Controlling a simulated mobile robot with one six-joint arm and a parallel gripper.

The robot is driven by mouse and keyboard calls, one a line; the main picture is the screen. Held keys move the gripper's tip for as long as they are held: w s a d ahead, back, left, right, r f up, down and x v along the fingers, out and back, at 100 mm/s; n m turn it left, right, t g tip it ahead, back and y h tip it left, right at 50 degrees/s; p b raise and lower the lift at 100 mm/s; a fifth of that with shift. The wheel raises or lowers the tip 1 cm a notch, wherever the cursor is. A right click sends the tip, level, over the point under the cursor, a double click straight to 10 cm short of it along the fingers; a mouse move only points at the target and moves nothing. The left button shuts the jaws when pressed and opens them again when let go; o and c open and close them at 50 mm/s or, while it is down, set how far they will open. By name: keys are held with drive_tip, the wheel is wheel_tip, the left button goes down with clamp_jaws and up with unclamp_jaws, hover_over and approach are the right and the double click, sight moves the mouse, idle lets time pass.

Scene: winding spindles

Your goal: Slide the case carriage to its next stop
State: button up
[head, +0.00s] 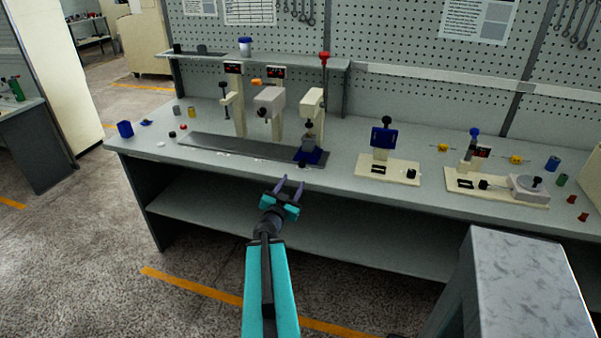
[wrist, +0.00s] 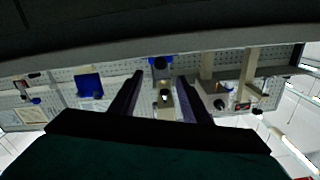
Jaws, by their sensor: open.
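The case carriage (head: 315,157) is a blue block at the right end of a dark flat rail (head: 215,145) on the workbench. A grey case (head: 309,142) sits on it, under the rightmost of three cream press stations (head: 311,101). A small dark knob (head: 301,165) shows at the carriage's front. My gripper (head: 290,183) is open and empty in front of the bench edge, apart from the carriage. In the wrist view, which is upside down, the blue carriage (wrist: 160,61) shows just beyond and between my open fingers (wrist: 160,78).
Right of the rail stand a cream fixture with a blue plate (head: 383,138) and another cream fixture (head: 497,187). A grey block-like surface (head: 520,280) stands at the front right. The rail left of the carriage is clear.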

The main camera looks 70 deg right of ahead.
sight(301, 165)
drive_tip(key=shift+d+f+b, duration=0.15)
drive_tip(key=shift+d+b, duration=0.1)
drive_tip(key=shift+b, duration=0.25)
drive_tip(key=shift+w+d+r+p, duration=0.1)
drive_tip(key=shift+d+p, duration=0.3)
drive_tip(key=shift+d, duration=1.45)
drive_tip(key=shift+w+d+r+p, duration=0.15)
drive_tip(key=shift+d+p, duration=0.3)
drive_tip(key=shift+d, duration=1.4)
drive_tip(key=shift+w+d+f+p, duration=0.1)
drive_tip(key=shift+d+p, duration=0.3)
drive_tip(key=shift+d, duration=1.45)
clamp_jaws()
drive_tip(key=shift+a, duration=0.2)
drive_tip(key=shift+w+d, duration=0.1)
